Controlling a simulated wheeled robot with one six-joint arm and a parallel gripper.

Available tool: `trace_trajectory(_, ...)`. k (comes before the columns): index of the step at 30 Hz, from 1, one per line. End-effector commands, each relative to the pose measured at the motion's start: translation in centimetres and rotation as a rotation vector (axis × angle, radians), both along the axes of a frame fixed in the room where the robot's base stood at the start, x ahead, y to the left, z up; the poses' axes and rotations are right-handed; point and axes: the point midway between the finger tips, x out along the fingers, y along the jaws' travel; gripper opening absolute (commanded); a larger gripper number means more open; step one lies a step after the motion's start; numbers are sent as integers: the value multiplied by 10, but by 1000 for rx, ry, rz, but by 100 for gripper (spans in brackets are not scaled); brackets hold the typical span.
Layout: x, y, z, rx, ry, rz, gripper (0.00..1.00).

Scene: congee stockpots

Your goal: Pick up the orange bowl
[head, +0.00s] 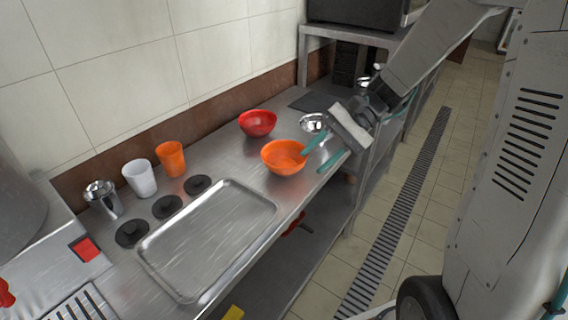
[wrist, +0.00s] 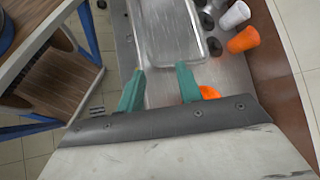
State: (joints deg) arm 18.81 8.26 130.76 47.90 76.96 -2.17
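The orange bowl (head: 284,158) stands upright on the steel counter, near its front edge. My gripper (head: 313,162) is just right of the bowl, with its two teal fingers spread apart and nothing between them. One fingertip is close to the bowl's right rim; I cannot tell whether it touches. The other finger is out by the counter edge. In the wrist view, the fingers of my gripper (wrist: 160,70) are apart, and only a sliver of the orange bowl (wrist: 209,92) shows beside the right finger, the rest hidden.
A red bowl (head: 257,123) stands behind the orange bowl, and a metal bowl (head: 313,123) is close to my gripper. A steel tray (head: 207,238), black lids (head: 167,207), an orange cup (head: 171,159), a white cup (head: 140,178) and a metal shaker (head: 103,198) are to the left.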

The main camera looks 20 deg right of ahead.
Motion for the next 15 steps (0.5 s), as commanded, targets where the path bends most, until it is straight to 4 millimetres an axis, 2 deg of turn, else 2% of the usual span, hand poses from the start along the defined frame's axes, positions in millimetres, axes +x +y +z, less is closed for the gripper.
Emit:
trace_trajectory(1,16,-7,-15,57,39,-63,35)
trace_trajectory(3,35,-16,-29,126,75,-143,35)
trace_trajectory(6,57,-28,-49,205,112,-240,35)
trace_trajectory(12,80,-43,-72,290,149,-351,35)
trace_trajectory(15,83,-40,-77,301,154,-365,35)
